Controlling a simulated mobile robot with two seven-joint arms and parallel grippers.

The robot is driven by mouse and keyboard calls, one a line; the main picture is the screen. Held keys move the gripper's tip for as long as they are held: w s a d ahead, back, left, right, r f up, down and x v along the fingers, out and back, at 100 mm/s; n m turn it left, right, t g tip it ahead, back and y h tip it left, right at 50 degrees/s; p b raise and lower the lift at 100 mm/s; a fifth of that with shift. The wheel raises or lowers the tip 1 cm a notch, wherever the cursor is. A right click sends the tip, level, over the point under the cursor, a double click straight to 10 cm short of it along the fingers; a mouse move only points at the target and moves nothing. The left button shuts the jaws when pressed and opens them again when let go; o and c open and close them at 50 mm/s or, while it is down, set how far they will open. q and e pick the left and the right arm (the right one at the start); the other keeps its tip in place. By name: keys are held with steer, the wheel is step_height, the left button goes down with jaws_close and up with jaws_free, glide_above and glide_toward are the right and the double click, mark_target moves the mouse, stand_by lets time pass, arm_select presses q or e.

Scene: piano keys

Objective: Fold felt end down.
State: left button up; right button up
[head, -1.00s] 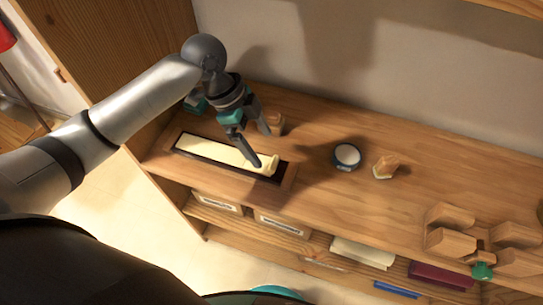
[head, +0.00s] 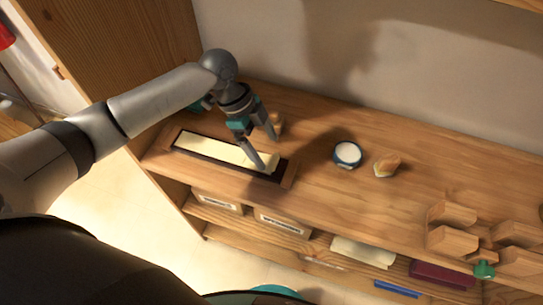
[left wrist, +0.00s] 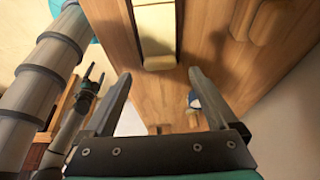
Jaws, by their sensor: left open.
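The pale cream felt strip (head: 215,149) lies in a long dark recess with a wooden rim on the worktop. Its right end now looks low and nearly flat, partly hidden by my finger, with dark recess showing past it. A small dark gripper, apparently my right (left wrist: 90,88), shows there.
A round dark-blue tin with a white top (head: 347,154) and a small wooden piece (head: 387,166) lie to the right. A wooden block (head: 277,124) sits behind my gripper. Wooden stands (head: 451,241) fill the right front. The worktop behind the tin is clear.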

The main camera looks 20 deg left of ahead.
mark_target(273, 160)
arm_select(q)
steer(key=shift+x, duration=2.2)
steer(key=shift+c, duration=0.2)
jaws_close()
